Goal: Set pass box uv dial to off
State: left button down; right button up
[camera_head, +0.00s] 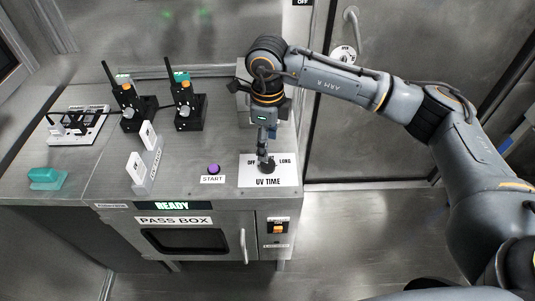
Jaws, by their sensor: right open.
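The UV dial (267,167) is a small dark knob on a white plate (283,182) marked OFF, LONG and UV TIME, on the top right of the pass box (190,222). My right gripper (266,149) points down over the dial, open, with its fingertips close to the knob. I cannot tell whether they touch it. The gripper partly hides the dial and the markings between OFF and LONG, so the dial's setting cannot be read. My left gripper is not in view.
A purple START button (213,169) is left of the plate. A teal object (48,178) lies at far left. The pass box front has a READY display (171,206) and orange switch (277,227).

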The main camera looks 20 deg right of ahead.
notch_tip(320, 180, up, 4)
jog(key=shift+r, duration=0.1)
dwell(0.6)
